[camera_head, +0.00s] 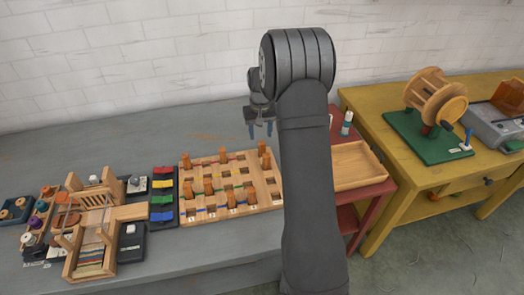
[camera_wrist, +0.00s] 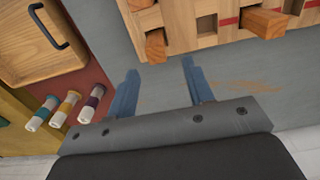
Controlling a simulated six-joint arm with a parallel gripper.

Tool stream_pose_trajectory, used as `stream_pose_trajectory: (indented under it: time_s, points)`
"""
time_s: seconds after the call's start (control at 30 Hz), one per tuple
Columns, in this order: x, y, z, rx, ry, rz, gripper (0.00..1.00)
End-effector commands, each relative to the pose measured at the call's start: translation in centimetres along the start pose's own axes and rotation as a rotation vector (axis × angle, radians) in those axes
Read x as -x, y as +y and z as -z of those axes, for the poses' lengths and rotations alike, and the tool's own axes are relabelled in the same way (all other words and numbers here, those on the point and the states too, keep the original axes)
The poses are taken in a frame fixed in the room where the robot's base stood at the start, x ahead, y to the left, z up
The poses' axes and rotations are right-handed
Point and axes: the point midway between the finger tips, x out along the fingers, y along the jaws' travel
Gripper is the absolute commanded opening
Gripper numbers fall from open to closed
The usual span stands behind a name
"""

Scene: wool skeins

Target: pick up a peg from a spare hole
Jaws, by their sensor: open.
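A light wooden peg board (camera_head: 235,205) lies on the grey table, with square holes and several orange-brown pegs (camera_head: 208,187) standing in it. Other holes are empty; which holes count as spare I cannot tell. My gripper (camera_head: 260,131) is open and empty above the table, behind the board's back right part. In the wrist view, my gripper's blue fingers (camera_wrist: 160,68) are apart with bare table between them. A peg (camera_wrist: 155,46) at the board's edge (camera_wrist: 185,40) shows just beyond the fingers, and another peg (camera_wrist: 265,23) stands to the right. My arm hides part of the board's right side.
Left of the board is a strip of coloured blocks (camera_head: 163,200) and a wooden loom-like frame (camera_head: 94,225). A wooden tray (camera_head: 357,165) and small spools (camera_wrist: 90,103) sit on a red table. A yellow table (camera_head: 430,180) stands at right. The table behind the board is clear.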

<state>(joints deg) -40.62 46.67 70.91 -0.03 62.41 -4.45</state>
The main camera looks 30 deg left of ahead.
Motion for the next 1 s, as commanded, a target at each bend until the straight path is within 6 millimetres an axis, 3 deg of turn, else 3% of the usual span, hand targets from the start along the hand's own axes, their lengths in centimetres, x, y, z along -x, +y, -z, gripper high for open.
stream_pose_trajectory:
  time_s: [0.1, 0.33, 0.6, 0.9, 1.0]
  points:
    - [-1.6, 0.0, 0.0, -0.001, -0.001, 0.0, 0.47]
    - [-3.2, 0.1, -0.3, -0.001, -0.002, 0.0, 0.47]
    - [-6.9, 0.3, -0.8, -0.001, -0.001, 0.001, 0.47]
    - [-7.5, 0.3, -0.8, -0.001, 0.002, 0.001, 0.47]
    - [-7.5, 0.3, -0.8, -0.001, 0.002, 0.001, 0.3]
